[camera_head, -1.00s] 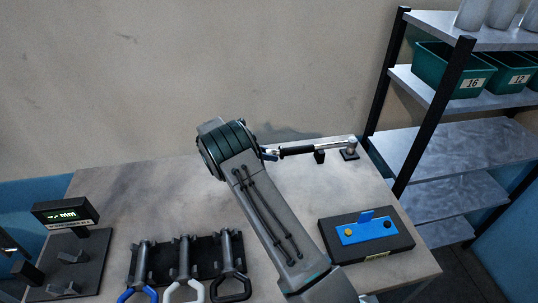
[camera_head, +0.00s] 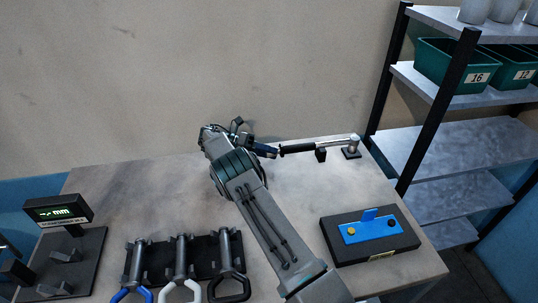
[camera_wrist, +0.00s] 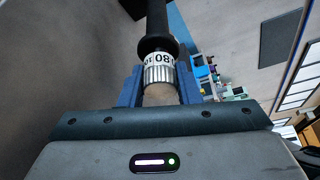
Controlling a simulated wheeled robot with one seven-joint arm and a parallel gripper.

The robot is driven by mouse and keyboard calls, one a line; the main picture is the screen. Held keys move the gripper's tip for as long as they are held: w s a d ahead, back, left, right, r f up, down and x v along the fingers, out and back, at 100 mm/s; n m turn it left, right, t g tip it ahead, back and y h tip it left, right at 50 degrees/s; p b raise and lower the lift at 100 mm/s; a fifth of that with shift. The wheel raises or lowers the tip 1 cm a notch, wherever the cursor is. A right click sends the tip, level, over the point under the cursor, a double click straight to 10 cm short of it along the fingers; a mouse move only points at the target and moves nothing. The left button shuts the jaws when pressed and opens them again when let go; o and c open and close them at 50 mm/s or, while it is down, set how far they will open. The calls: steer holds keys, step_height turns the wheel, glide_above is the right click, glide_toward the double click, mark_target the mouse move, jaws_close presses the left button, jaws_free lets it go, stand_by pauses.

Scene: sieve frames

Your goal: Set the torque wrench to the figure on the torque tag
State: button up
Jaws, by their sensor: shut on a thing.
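The torque wrench (camera_head: 300,148) lies near the back right of the table, its head on a square post and its black handle on a small support. In the wrist view its black handle (camera_wrist: 157,20) runs up and away. A white scale ring (camera_wrist: 160,59) shows "80" and part of another figure. My gripper (camera_wrist: 160,92) is shut on the wrench's knurled end knob (camera_wrist: 159,74), with one blue finger on each side. In the head view my gripper (camera_head: 264,150) is at the handle's left end, partly hidden by my arm. I cannot make out a torque tag.
A black box with a blue panel (camera_head: 371,232) sits at the table's right. A rack with several looped-handle tools (camera_head: 182,262) stands at the front. A gauge with an "mm" display (camera_head: 58,212) is at the left. Shelves with green bins (camera_head: 455,66) stand right. The table's middle left (camera_head: 130,195) is clear.

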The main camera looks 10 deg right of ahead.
steer(key=shift+n, duration=0.6)
steer(key=shift+g, duration=0.4)
steer(key=o, duration=1)
